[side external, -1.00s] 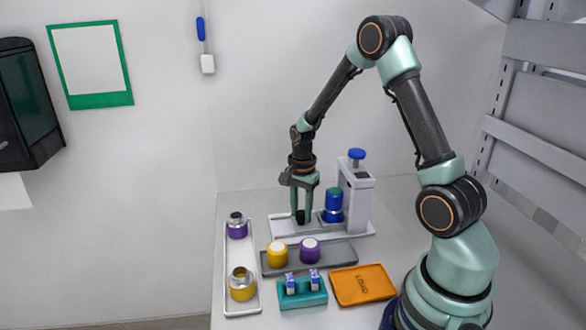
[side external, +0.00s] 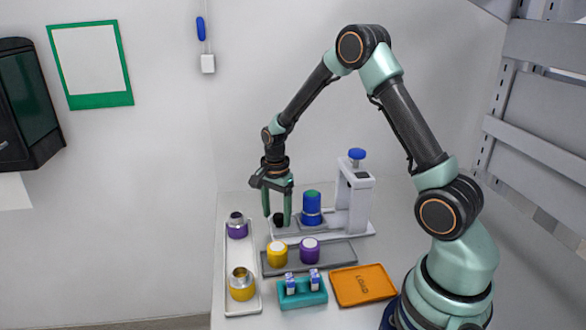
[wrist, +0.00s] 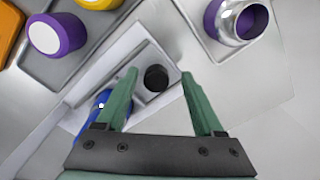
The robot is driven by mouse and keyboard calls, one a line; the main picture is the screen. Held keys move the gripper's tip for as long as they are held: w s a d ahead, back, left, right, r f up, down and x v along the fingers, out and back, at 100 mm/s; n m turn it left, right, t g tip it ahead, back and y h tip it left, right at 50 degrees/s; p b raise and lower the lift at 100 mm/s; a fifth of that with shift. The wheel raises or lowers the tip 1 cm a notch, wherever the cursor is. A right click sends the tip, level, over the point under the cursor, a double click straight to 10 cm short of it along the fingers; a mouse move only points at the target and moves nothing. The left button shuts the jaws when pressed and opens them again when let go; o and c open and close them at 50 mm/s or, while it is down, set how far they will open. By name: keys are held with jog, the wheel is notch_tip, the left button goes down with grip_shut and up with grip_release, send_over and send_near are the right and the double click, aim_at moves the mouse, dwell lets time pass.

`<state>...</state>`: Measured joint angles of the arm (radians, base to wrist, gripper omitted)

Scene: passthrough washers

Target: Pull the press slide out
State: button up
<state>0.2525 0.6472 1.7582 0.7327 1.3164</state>
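The white press (side external: 356,205) stands at the back of the bench with a blue knob on top. Its grey slide (side external: 287,231) sticks out to the left of the press column and ends in a black knob (side external: 279,220). A blue cylinder with a green band (side external: 311,207) stands on the slide, left of the column and clear of it. My gripper (side external: 278,218) is open, with its fingers on either side of the black knob. The wrist view shows the knob (wrist: 156,78) between the green fingers, with gaps on both sides. There the left finger partly hides the blue cylinder.
A white tray (side external: 231,268) on the left holds purple and yellow jars with metal necks. A dark grey tray (side external: 342,257) in front holds yellow and purple pieces. A teal holder (side external: 302,299) and an orange tray (side external: 363,286) are nearer. The bench behind the press is clear.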

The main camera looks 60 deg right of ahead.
jog(key=shift+r, duration=0.1)
notch_tip(320, 180, up, 12)
dwell(0.5)
jog(key=s+a+r+n+t, duration=0.2)
jog(key=s+a+r+n, duration=0.2)
jog(key=s+n, duration=0.3)
jog(key=s+a+r+n+t, duration=0.3)
jog(key=s+a+r+n, duration=0.2)
jog(key=n, duration=0.6)
jog(key=shift+s+a+r+t, duration=0.2)
jog(key=shift+s+a+t, duration=0.1)
jog(key=shift+s+a, duration=0.6)
